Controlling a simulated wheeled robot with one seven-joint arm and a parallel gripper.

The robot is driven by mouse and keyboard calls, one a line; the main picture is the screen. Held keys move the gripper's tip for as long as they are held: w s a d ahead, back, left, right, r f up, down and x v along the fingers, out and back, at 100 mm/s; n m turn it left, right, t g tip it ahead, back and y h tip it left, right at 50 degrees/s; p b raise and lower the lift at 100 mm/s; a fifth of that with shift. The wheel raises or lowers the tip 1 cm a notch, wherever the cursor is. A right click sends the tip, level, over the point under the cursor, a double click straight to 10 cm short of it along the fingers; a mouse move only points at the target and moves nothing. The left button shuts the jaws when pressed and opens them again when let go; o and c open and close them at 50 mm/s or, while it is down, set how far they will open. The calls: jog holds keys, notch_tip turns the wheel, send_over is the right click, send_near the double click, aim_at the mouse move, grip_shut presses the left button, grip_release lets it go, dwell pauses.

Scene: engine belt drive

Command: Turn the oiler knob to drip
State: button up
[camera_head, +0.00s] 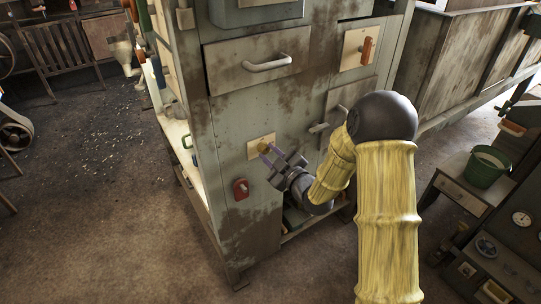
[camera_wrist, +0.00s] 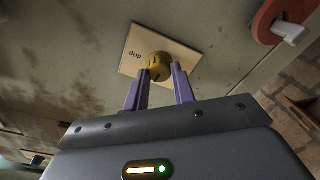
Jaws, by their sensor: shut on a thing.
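The oiler knob (camera_wrist: 159,66) is a small round brass-yellow knob on a pale square plate (camera_wrist: 136,53) with a dark label that looks like "drip", seen tilted and upside down in the wrist view. In the head view the knob (camera_head: 263,147) and its plate (camera_head: 253,150) sit on the front of the worn grey cabinet. My gripper (camera_wrist: 158,77) has its two purple fingers on either side of the knob, shut on it. In the head view my gripper (camera_head: 268,155) reaches the knob from the lower right. A pointer mark on the knob cannot be made out.
A red switch (camera_head: 241,188) is on the cabinet below the plate. An orange lever on a pale plate (camera_head: 366,50) is at the upper right. A green bucket (camera_head: 488,167) stands on a small table at right.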

jog(key=m, duration=0.4)
jog(key=shift+f, duration=0.1)
jog(key=m, duration=0.4)
jog(key=shift+m, duration=0.4)
jog(key=m+p, duration=0.1)
jog(key=m, duration=0.2)
jog(key=shift+m, duration=0.4)
jog(key=m+p, duration=0.1)
jog(key=m, duration=0.3)
jog(key=shift+t, duration=0.3)
jog(key=o, duration=1)
